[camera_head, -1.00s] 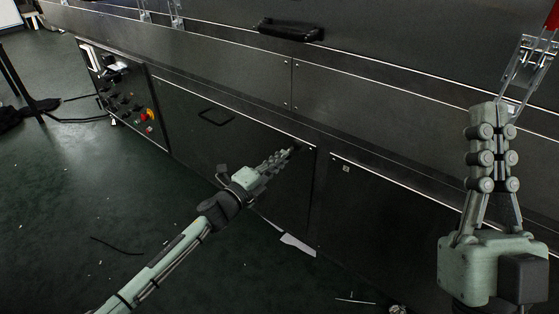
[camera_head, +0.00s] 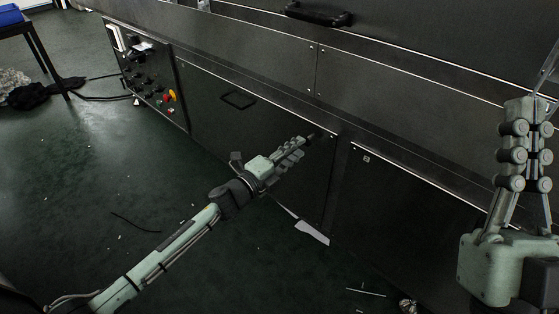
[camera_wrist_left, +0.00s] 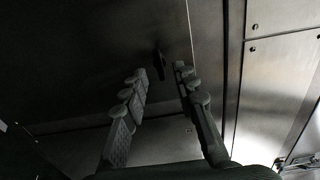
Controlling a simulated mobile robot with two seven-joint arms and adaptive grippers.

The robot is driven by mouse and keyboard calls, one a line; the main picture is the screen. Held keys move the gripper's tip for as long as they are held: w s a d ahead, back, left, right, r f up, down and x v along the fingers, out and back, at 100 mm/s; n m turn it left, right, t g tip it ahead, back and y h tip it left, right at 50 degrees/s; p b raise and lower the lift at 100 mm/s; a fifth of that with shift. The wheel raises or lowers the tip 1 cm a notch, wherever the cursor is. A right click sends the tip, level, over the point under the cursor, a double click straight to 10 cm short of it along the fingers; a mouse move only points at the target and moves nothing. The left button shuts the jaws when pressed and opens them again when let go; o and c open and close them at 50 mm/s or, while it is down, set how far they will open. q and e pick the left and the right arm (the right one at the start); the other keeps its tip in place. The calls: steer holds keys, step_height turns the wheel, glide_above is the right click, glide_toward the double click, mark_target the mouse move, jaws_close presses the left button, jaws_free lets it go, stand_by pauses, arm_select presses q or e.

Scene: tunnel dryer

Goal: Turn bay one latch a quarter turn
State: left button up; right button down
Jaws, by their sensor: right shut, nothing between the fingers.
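A small dark upright latch (camera_wrist_left: 159,62) shows on the dark panel in the left wrist view, just beyond the space between my left fingertips. Its turn angle is hard to read in the dim light. My left gripper (camera_wrist_left: 163,75) is open, with its two fingers apart and nothing held. In the head view my left gripper (camera_head: 301,143) points at the upper right corner of a dark lower door (camera_head: 225,125); the latch is hard to make out there. My right gripper (camera_head: 531,105) is shut and empty at the right edge, pointing up in front of the machine.
A control panel (camera_head: 150,82) with knobs and a red-yellow button is at the machine's left end. A black handle (camera_head: 318,14) is on the upper panel. A white scrap (camera_head: 312,233) lies on the floor below the door. The green floor (camera_head: 95,190) at left is mostly clear.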

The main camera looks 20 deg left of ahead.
arm_select(q)
steer(key=v, duration=1)
